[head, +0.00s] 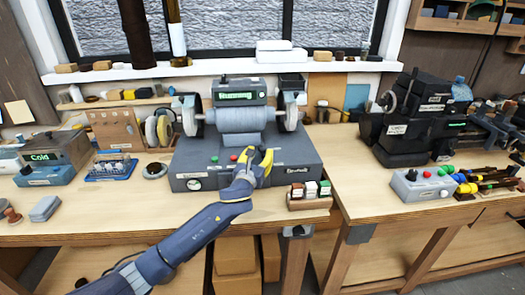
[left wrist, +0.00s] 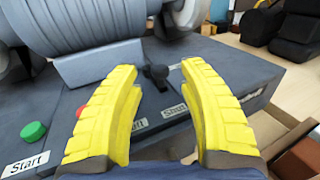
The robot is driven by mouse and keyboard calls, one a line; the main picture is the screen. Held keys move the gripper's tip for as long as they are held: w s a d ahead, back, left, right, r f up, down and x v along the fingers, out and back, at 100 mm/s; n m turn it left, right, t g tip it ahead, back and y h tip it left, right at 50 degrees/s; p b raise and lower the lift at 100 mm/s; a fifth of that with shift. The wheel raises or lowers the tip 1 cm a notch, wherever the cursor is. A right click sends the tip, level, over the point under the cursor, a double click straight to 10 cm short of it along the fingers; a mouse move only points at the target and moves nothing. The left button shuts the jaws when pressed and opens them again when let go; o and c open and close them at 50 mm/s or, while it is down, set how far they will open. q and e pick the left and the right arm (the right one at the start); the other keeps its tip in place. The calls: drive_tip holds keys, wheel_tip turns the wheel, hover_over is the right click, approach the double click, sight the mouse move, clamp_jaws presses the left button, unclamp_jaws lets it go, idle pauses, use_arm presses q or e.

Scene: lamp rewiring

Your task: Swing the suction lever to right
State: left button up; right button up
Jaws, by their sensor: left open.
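The suction lever (left wrist: 157,76) is a small black handle on a dark pivot, on top of the grey grinder base (left wrist: 235,75). In the left wrist view it shows between and just beyond my finger tips. A label reading "Shut" lies near it, with another partly hidden label to its left. My left gripper (head: 260,157) is open, with yellow fingers (left wrist: 158,85) on either side of the lever's line; contact cannot be told. In the head view the gripper largely hides the lever. My right gripper is not in view.
The grinder's display (head: 238,96) reads "Running". A green button (left wrist: 34,131) labelled "Start" and a red button sit left of the fingers. A small block rack (head: 310,200) stands at the front right. A grey control box (head: 420,186) is farther right.

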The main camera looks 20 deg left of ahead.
sight(262, 151)
use_arm(q)
drive_tip(key=shift+w, duration=1.6)
drive_tip(key=shift+o, duration=0.2)
